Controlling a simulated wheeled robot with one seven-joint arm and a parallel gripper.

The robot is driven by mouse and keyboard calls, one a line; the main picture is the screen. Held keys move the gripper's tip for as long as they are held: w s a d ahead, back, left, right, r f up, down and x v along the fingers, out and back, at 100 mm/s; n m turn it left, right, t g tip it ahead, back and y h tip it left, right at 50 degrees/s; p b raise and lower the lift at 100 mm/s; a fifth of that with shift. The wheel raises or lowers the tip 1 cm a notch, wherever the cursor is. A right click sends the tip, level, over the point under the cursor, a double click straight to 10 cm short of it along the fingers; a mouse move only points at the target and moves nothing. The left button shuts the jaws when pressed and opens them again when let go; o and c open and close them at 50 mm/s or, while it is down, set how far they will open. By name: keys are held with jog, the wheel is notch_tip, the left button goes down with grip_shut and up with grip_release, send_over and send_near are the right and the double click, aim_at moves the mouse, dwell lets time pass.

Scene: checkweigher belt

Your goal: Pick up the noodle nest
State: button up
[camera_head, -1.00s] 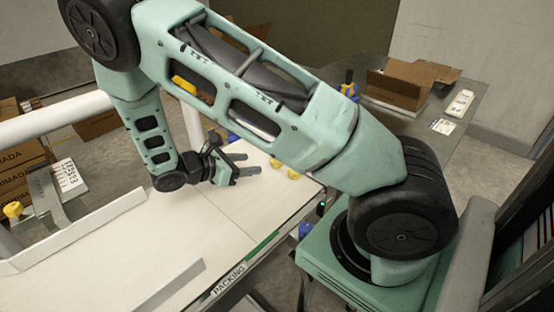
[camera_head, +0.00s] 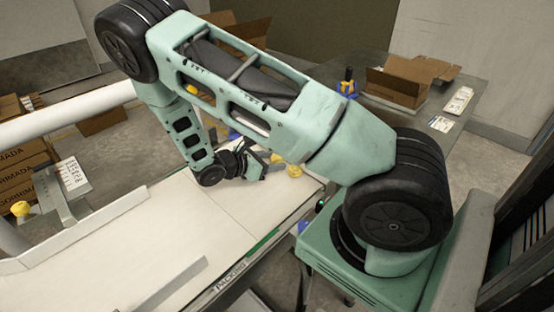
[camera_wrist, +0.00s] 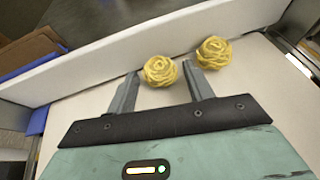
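Two yellow noodle nests lie on the white belt. In the wrist view one nest (camera_wrist: 160,70) sits between the tips of my open gripper (camera_wrist: 161,75). The other nest (camera_wrist: 214,52) lies just beyond the right finger, near a low white side wall. In the head view my gripper (camera_head: 266,167) is low over the belt's far end, beside the nearer visible nest (camera_head: 294,170). The second nest (camera_head: 276,158) is partly hidden by my arm. I cannot tell whether the fingers touch the nest between them.
The white belt (camera_head: 150,240) has low side walls and is mostly clear. Another yellow nest (camera_head: 20,208) is at the far left, near a small keypad panel (camera_head: 72,175). An open cardboard box (camera_head: 395,85) stands on a grey table behind my arm.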

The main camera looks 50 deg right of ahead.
jog(key=c, duration=0.7)
jog(key=shift+a+r, duration=0.1)
jog(key=shift+a+r+b, duration=0.1)
jog(key=shift+r+b, duration=0.05)
jog(key=shift+b, duration=0.15)
notch_tip(320, 180, up, 7)
jog(key=shift+a+f+b, duration=0.1)
jog(key=shift+a+b, duration=0.05)
jog(key=shift+b, duration=0.35)
jog(key=a+b, duration=0.1)
jog(key=a, duration=0.5)
jog(key=a+b, duration=0.1)
jog(key=a, duration=0.6)
jog(key=w+a+b, duration=0.1)
jog(key=a, duration=0.5)
jog(key=shift+a+f, duration=0.1)
jog(key=shift+a, duration=0.1)
